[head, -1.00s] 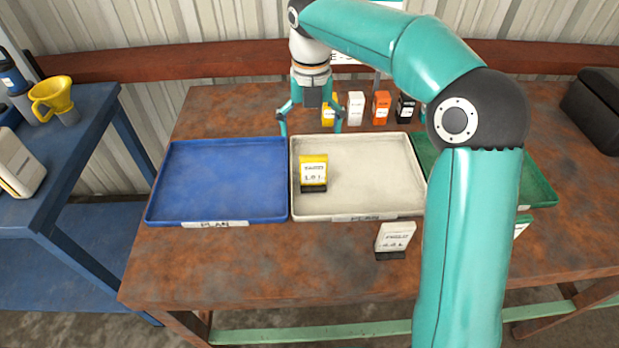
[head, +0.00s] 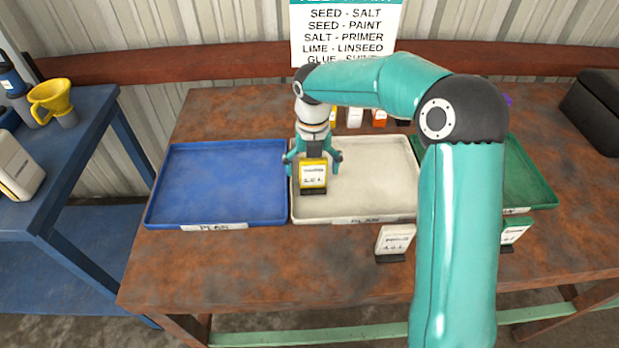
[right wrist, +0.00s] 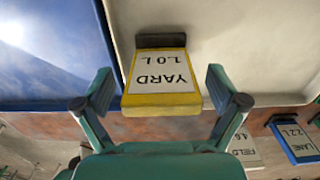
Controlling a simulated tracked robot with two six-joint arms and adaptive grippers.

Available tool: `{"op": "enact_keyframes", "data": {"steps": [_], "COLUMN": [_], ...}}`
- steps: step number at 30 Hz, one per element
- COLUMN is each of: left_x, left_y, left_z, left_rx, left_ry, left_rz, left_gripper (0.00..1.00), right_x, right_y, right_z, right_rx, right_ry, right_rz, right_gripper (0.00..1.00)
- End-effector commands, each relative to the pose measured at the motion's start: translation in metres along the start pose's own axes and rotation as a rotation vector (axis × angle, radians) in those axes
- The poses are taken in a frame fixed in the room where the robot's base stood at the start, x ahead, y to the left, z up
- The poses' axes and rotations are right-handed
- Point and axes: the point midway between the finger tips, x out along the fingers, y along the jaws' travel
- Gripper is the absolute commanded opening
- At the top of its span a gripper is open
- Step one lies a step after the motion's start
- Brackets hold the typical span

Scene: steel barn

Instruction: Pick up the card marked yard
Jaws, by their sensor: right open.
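The card marked YARD (head: 313,174) has a yellow top, a white label and a dark foot. It stands in the cream tray (head: 380,185), near its left side. In the right wrist view the YARD 1.0 L card (right wrist: 160,72) reads upside down. My right gripper (head: 314,163) is open and just behind the card in the head view. In the right wrist view its fingers (right wrist: 160,88) are on either side of the card, with gaps on both sides. My left gripper is not in view.
A blue tray (head: 217,180) is to the left and a green tray (head: 532,180) to the right, partly behind my arm. A white card (head: 394,240) and a green-topped card (head: 515,232) stand in front.

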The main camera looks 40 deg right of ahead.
Motion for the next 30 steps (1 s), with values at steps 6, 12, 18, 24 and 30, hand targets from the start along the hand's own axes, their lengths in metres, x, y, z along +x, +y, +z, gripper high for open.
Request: {"op": "enact_keyframes", "data": {"steps": [6, 12, 18, 24, 30], "left_x": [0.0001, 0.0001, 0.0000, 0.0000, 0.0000], "left_y": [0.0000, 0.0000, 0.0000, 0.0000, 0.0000], "left_z": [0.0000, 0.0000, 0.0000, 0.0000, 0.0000], "left_rx": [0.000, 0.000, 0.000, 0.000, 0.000], "left_ry": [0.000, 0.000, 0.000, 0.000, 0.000], "left_rz": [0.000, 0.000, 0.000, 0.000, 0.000], "left_gripper": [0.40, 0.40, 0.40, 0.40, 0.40], "right_x": [0.0002, 0.0000, -0.0002, -0.0005, -0.0082], "right_y": [-0.0001, 0.0000, 0.0001, 0.0003, 0.0008], "right_z": [0.0002, 0.0002, 0.0003, 0.0003, 0.0010], "right_rx": [0.000, 0.000, 0.000, 0.000, -0.001], "right_ry": [-0.001, -0.001, -0.001, -0.001, -0.004], "right_rz": [0.000, 0.000, 0.000, 0.000, 0.001], "right_gripper": [0.91, 0.57, 0.30, 0.29, 0.29]}}
